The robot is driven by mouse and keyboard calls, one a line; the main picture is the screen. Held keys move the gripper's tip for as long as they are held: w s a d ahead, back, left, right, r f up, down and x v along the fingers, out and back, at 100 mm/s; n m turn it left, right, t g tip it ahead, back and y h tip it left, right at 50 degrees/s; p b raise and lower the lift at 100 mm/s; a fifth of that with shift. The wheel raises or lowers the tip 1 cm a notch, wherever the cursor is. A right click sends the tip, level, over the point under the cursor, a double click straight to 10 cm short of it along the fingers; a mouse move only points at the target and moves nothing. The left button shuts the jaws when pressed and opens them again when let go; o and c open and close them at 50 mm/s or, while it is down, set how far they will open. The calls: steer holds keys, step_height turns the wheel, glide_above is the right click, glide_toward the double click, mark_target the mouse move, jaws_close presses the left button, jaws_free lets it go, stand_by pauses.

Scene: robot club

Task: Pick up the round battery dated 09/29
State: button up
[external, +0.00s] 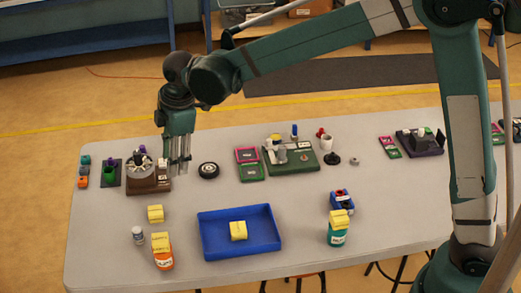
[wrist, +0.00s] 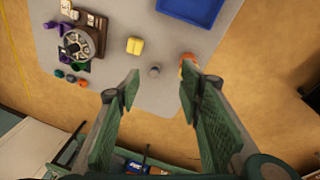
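No date is readable in either view, so I cannot tell which thing is the round battery dated 09/29. A small grey-white cylinder (external: 138,235) stands on the table's near left; it shows in the wrist view (wrist: 154,71) between my fingertips, well below them.
A brown device with a round wheel (external: 149,183) stands close to my gripper in the external view. The table (external: 400,200) is bare at right of centre.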

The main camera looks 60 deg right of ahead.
steer(key=w+a+f+n+g, duration=0.1)
steer(key=w+a+f+n, duration=0.1)
steer(key=w+a+f, duration=0.4)
steer(key=n+g, duration=0.1)
steer(key=n, duration=0.2)
glide_above(136, 230)
steer(key=f, duration=1.4)
steer(key=shift+d, duration=0.3)
steer(key=shift+w+a+f+n, duration=0.15)
steer(key=shift+f+n, duration=0.15)
steer(key=shift+f, duration=0.15)
steer(key=shift+f, duration=1.3)
steer(key=shift+f, duration=2.6)
